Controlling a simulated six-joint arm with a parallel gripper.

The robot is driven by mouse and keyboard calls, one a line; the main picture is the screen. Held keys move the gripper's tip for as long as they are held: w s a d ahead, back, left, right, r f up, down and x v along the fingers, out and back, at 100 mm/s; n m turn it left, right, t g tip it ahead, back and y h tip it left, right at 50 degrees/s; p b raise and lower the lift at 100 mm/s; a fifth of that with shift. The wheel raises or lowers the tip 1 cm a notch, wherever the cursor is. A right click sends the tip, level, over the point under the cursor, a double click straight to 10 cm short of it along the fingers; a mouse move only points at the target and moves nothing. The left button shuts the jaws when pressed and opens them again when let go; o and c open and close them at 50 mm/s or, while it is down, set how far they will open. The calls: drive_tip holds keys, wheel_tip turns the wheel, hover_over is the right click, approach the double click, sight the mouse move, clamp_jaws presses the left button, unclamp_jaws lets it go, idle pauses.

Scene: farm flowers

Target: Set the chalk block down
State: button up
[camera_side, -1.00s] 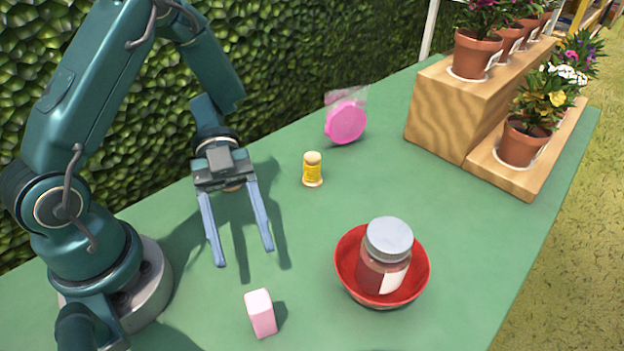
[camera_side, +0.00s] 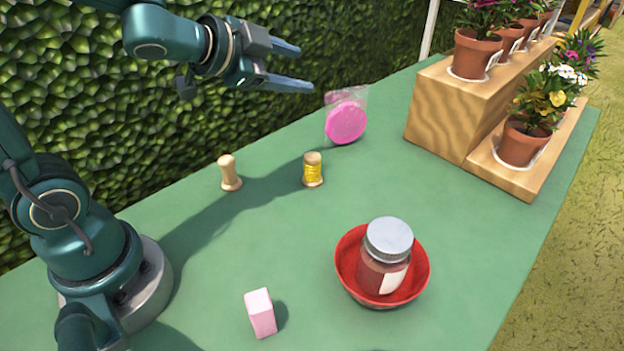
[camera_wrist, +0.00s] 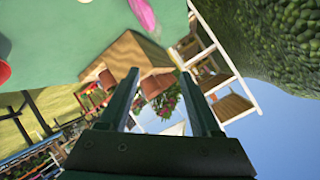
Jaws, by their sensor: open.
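The chalk block (camera_side: 261,313), a small pale pink block, stands on the green table near the front in the side view. My gripper (camera_side: 306,67) is open and empty, raised high at the back in front of the hedge, far from the block. In the wrist view my two fingers (camera_wrist: 164,85) are apart with nothing between them. The block does not show in the wrist view.
A red bowl (camera_side: 345,276) holds a lidded jar (camera_side: 385,262). A yellow thread spool (camera_side: 313,171), a wooden peg (camera_side: 229,173) and a pink round item in clear wrap (camera_side: 345,122) stand farther back. A wooden step stand (camera_side: 440,117) carries potted flowers at right.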

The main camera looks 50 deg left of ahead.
drive_tip(key=s+d+f+n+g, duration=0.2)
drive_tip(key=s+n+g, duration=0.1)
drive_tip(key=s, duration=0.6)
drive_tip(key=s+d+f+n+g, duration=0.2)
drive_tip(key=s+n+g, duration=0.2)
drive_tip(key=s, duration=0.5)
drive_tip(key=shift+s+d+f+n, duration=0.2)
drive_tip(key=shift+s+n, duration=0.2)
drive_tip(key=shift+n, duration=0.2)
